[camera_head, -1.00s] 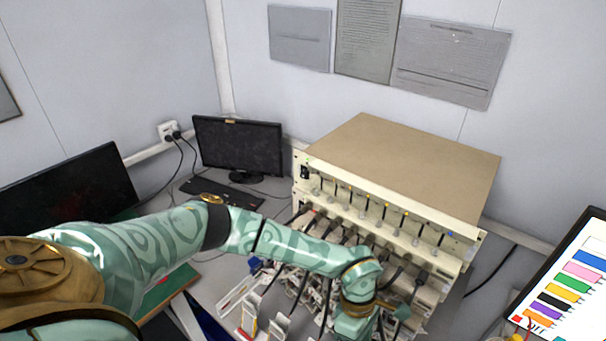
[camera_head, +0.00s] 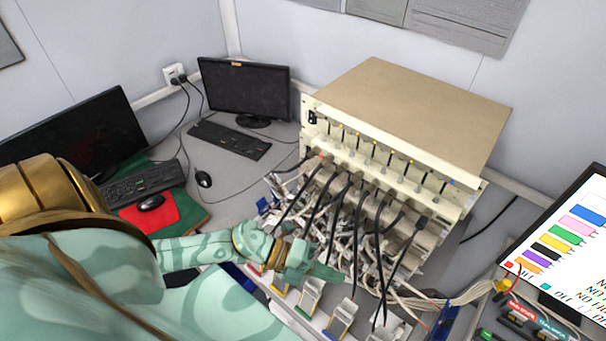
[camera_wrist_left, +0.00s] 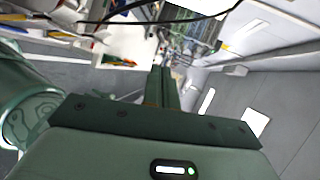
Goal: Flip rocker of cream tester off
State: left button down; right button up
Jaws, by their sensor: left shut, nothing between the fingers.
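The cream tester (camera_head: 415,105) stands on the desk right of centre, a wide box with a tan top and a front panel of several channels. Its small black rocker (camera_head: 312,117) is at the upper left end of the front panel; it is too small to tell which way it is tipped. My left gripper (camera_head: 332,273) is in front of the tester, low over the cables and clips, well below and apart from the rocker. In the left wrist view its fingers (camera_wrist_left: 162,86) are together and empty. My right gripper is not in view.
Black cables (camera_head: 378,240) hang from the tester's front over several clip holders (camera_head: 310,295). A monitor (camera_head: 245,90) and keyboard (camera_head: 230,140) stand to its left. A colourful board (camera_head: 565,240) is at the right. Desk between keyboard and tester is mostly clear.

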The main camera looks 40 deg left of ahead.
aim_at(310, 121)
pick_arm(q)
jog(key=w+a+r+n+t+y, duration=0.3)
jog(key=a+r+n+y, duration=0.1)
jog(key=a+n, duration=0.5)
jog(key=w+a+r+n+t+y, duration=0.4)
jog(key=a+n, duration=0.5)
jog(key=n, duration=0.2)
jog(key=w+a+r+n+t+y, duration=0.3)
jog(key=a+r+n+y, duration=0.1)
jog(key=a+n, duration=0.5)
jog(key=shift+w+r+n+t+y, duration=0.25)
jog(key=shift+r+n+t+y, duration=0.05)
jog(key=shift+r+n, duration=0.35)
jog(key=shift+w+a, duration=0.1)
jog(key=shift+w, duration=0.05)
jog(key=w, duration=0.4)
jog(key=w+f, duration=0.1)
jog(key=w, duration=0.4)
jog(key=w+f+p, duration=0.1)
jog(key=w, duration=0.3)
jog(key=shift+w+d, duration=0.25)
jog(key=shift+w, duration=0.1)
